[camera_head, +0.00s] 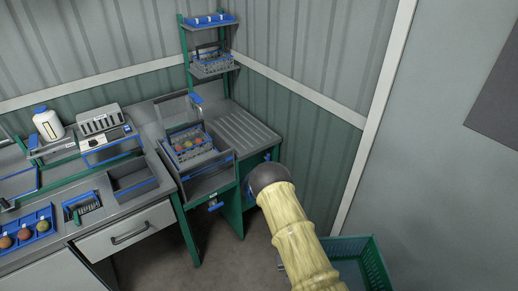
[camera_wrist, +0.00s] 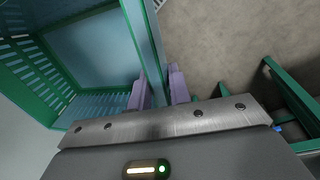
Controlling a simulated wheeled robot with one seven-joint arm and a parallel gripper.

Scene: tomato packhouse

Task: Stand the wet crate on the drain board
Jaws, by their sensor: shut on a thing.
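The green slatted crate (camera_head: 372,262) is at the lower right of the head view, low beside the wall and partly behind my arm. In the wrist view the crate (camera_wrist: 32,72) fills the upper left, and the part of its inside that shows is empty. My gripper (camera_wrist: 157,88) is shut on one crate wall, with a pale purple finger on each side of it. My arm hides the gripper in the head view. The grey ridged drain board (camera_head: 243,132) is in the corner, and its ridged top is bare. I cannot tell whether the crate is wet.
The bench (camera_head: 82,205) with a drawer runs left. Bare floor (camera_head: 165,250) shows below; the wall is close on the right.

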